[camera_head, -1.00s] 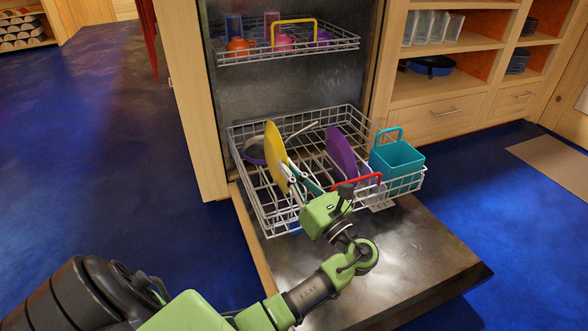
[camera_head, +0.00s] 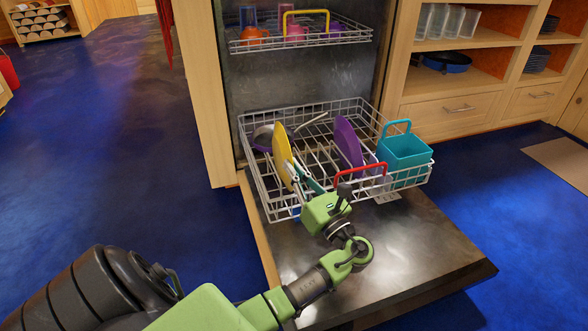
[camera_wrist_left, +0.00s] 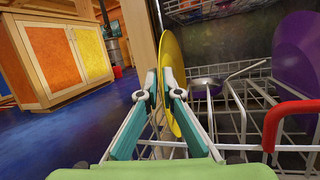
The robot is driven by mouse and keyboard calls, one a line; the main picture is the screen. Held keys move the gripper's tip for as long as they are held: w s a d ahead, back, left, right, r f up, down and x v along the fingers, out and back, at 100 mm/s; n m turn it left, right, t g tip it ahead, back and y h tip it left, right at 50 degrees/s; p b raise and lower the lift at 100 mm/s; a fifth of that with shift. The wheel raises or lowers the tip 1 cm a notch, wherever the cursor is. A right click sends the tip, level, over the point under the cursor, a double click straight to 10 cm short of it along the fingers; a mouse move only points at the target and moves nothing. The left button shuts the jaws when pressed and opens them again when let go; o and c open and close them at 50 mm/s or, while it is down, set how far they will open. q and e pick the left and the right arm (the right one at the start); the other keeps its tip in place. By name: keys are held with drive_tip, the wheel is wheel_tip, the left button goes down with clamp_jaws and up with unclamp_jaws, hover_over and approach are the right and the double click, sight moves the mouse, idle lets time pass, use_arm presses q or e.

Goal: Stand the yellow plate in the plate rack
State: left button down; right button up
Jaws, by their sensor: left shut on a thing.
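The yellow plate (camera_head: 281,148) stands on edge, tilted slightly, at the left part of the lower dishwasher rack (camera_head: 277,213), the white wire plate rack. My left gripper (camera_head: 294,170) reaches in over the rack's front and is shut on the plate. In the left wrist view, the yellow plate (camera_wrist_left: 177,75) is between the two teal fingers of the gripper (camera_wrist_left: 163,88). Whether the plate's lower edge touches the wires is hidden. My right gripper is out of view.
A purple plate (camera_head: 347,142) stands to the right in the rack. A teal basket (camera_head: 404,152) and red handle (camera_head: 362,173) are at the right front. A pan (camera_head: 263,137) lies behind the yellow plate. The upper rack (camera_head: 300,42) holds cups. The open door (camera_head: 420,250) lies below.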

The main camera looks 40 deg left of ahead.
use_arm(q)
drive_tip(key=c, duration=2.2)
unclamp_jaws()
drive_tip(key=shift+o, duration=0.2)
wheel_tip(320, 180, up, 10)
drive_tip(key=shift+r, duration=0.1)
